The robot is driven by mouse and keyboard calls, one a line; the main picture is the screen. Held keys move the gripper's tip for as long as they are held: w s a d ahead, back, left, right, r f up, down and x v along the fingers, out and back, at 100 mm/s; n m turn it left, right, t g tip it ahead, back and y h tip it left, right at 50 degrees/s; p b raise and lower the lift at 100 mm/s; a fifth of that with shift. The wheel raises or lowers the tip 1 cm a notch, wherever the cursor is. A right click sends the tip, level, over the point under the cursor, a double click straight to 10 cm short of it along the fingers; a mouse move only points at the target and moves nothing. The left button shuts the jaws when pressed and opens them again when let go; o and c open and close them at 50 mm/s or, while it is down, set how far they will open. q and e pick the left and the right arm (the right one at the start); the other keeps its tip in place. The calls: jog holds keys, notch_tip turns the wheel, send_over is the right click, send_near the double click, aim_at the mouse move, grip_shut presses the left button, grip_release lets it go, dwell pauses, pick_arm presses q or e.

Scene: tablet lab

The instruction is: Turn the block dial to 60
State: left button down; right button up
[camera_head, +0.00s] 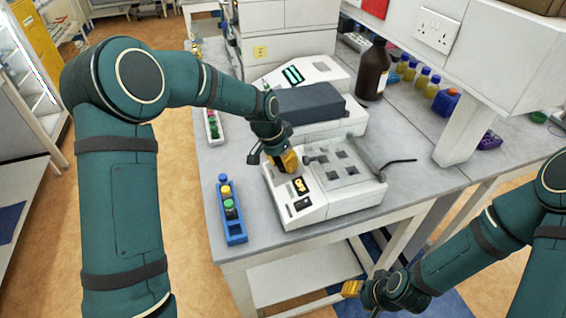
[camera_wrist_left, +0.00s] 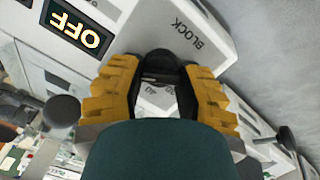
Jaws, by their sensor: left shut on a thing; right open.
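The white block instrument (camera_head: 335,205) stands on the grey bench, with several dark square wells on its top. My left gripper (camera_head: 290,161) is over its left side. In the left wrist view the yellow fingers (camera_wrist_left: 163,85) are shut on the dark block dial (camera_wrist_left: 158,64), beside the printed word BLOCK (camera_wrist_left: 187,33). A display (camera_wrist_left: 76,27) there reads OFF. The dial's pointer and most of its scale are hidden by the fingers. My right gripper (camera_head: 352,288) is open and empty, low in front of the bench.
A blue rack (camera_head: 235,226) with coloured-cap vials stands left of the instrument. Behind are a grey-topped device (camera_head: 308,102) and a brown bottle (camera_head: 373,70). The bench (camera_head: 425,188) is clear to the right.

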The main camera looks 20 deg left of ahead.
pick_arm(q)
jog(key=shift+s+f, duration=0.1)
dwell(0.3)
jog(key=c, duration=0.6)
grip_release()
jog(key=shift+a+r, duration=0.1)
jog(key=shift+r, duration=0.3)
jog(key=v, duration=1.1)
jog(key=shift+r, duration=0.2)
